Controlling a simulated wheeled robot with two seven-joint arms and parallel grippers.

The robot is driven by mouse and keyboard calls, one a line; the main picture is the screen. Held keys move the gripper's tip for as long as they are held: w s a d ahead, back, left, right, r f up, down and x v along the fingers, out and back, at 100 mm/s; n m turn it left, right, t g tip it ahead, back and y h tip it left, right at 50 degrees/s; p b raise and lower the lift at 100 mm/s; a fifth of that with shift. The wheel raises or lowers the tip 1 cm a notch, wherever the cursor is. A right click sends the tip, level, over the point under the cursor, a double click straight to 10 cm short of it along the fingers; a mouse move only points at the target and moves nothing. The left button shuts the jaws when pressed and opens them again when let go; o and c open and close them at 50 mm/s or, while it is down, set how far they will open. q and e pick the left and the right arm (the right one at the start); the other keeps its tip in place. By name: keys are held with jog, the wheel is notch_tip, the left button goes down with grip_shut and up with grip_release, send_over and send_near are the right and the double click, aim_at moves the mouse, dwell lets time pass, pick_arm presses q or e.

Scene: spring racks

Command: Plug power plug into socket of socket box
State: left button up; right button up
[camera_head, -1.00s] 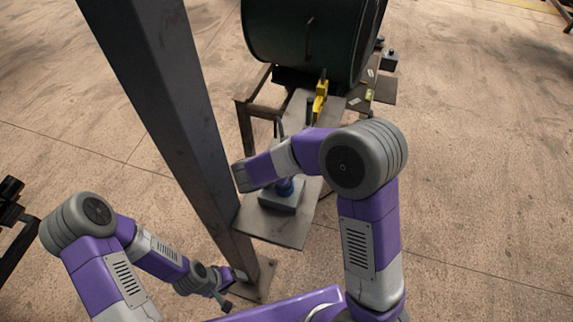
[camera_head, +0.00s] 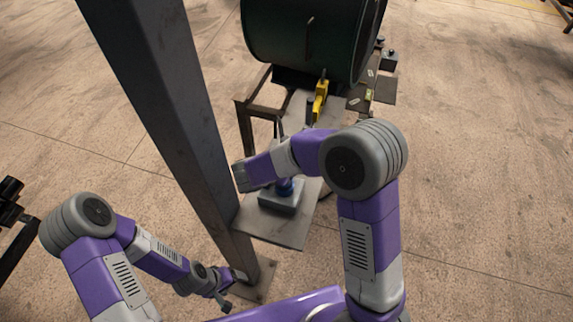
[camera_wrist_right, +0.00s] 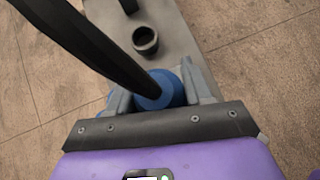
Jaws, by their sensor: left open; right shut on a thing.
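The power plug is blue with a thick black cable. In the right wrist view the plug (camera_wrist_right: 162,90) sits between the fingers of my right gripper (camera_wrist_right: 160,95), which is shut on it. In the head view a bit of the blue plug (camera_head: 287,187) shows below my right wrist, just over the grey socket box (camera_head: 278,203). My wrist hides most of the contact, so I cannot tell whether the plug is in the socket. The box stands on a grey metal plate. My left gripper (camera_head: 222,298) is open and empty, low by the post's foot.
A thick steel post (camera_head: 165,115) stands between my arms. Beyond the grey plate (camera_head: 268,234) are a yellow clamp-like part (camera_head: 320,101) and a large dark green drum (camera_head: 300,35). A dark ring-shaped cup (camera_wrist_right: 145,40) is on the plate. Open floor lies to the right.

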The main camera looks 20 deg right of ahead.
jog(key=shift+f+b, duration=1.55)
jog(key=shift+f, duration=0.25)
jog(key=o, duration=1.2)
jog(key=shift+s+r, duration=0.1)
jog(key=p+v, duration=0.1)
jog(key=v, duration=0.6)
jog(key=shift+a+r, duration=0.15)
